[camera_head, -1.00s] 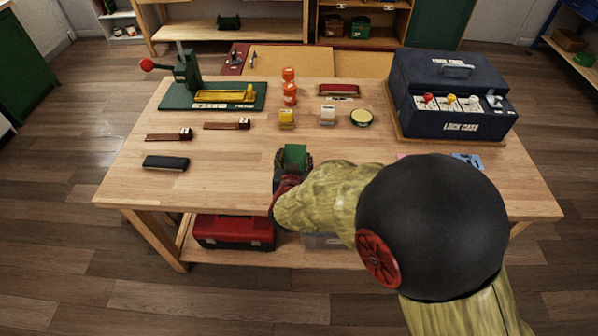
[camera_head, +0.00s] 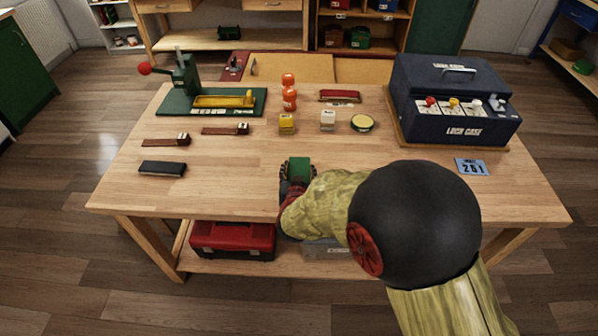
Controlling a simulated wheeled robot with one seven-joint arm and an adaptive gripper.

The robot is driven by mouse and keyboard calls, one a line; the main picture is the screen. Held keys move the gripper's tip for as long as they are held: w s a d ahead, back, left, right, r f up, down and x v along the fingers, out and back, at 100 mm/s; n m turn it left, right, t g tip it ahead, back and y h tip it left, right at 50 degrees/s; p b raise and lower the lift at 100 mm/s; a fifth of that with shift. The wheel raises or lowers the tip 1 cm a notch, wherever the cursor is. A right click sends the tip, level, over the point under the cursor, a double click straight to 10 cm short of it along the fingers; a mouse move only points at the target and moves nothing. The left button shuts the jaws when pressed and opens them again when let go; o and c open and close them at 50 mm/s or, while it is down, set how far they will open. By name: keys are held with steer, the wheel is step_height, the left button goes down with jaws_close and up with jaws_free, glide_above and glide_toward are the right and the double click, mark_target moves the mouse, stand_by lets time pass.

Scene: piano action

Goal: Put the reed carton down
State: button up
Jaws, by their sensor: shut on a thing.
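My gripper (camera_head: 296,184) is at the front middle of the wooden workbench (camera_head: 225,185), seen from above and behind. It is shut on a small green carton (camera_head: 298,168), which I take to be the reed carton. The carton's green top shows between the dark fingers. Its lower part is hidden by the gripper and my arm. I cannot tell whether the carton touches the bench top or is a little above it.
A black block (camera_head: 162,168) lies left. The bench between is bare.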

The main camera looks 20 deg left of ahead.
steer(key=o, duration=1.4)
steer(key=shift+s+r, duration=0.15)
steer(key=shift+p+v, duration=2.1)
steer(key=shift+v, duration=3.75)
steer(key=shift+d, duration=0.1)
